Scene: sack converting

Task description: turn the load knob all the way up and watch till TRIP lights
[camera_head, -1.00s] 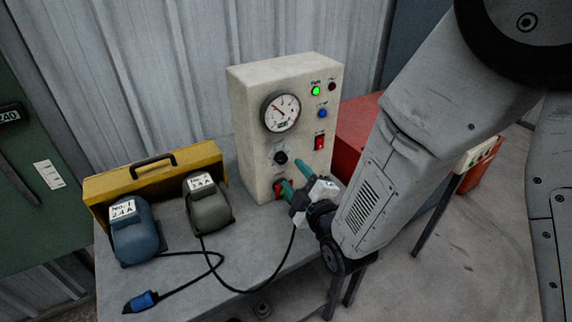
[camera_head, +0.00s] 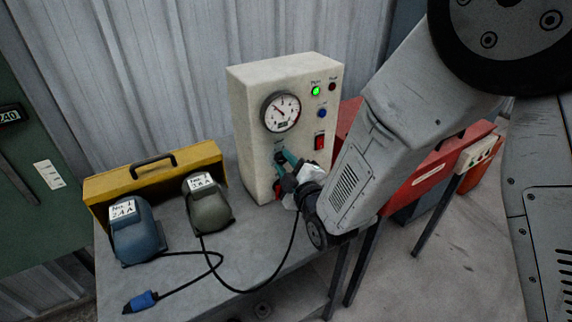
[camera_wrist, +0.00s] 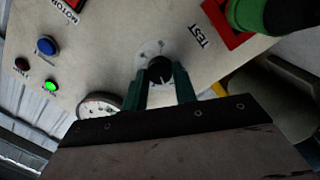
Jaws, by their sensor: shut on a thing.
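The load knob (camera_wrist: 159,70) is a small black dial on the cream test box (camera_head: 245,130). My gripper (camera_head: 282,160) is at the knob; in the wrist view its two green fingers stand on either side of the knob, shut on it. The head view shows the knob mostly hidden by the fingers. A green lamp (camera_head: 316,90) at the top of the box is lit. The dark red lamp (camera_head: 332,87) to its right, whose label is too small to read, is unlit. The round gauge (camera_head: 282,112) has its needle toward the upper left.
A blue button (camera_head: 322,113) and a red switch (camera_head: 319,143) sit right of the gauge. Left of the box are a blue motor (camera_head: 137,240), a grey motor (camera_head: 207,212) and a yellow case (camera_head: 110,185). A black cable with a blue plug (camera_head: 141,302) lies on the bench.

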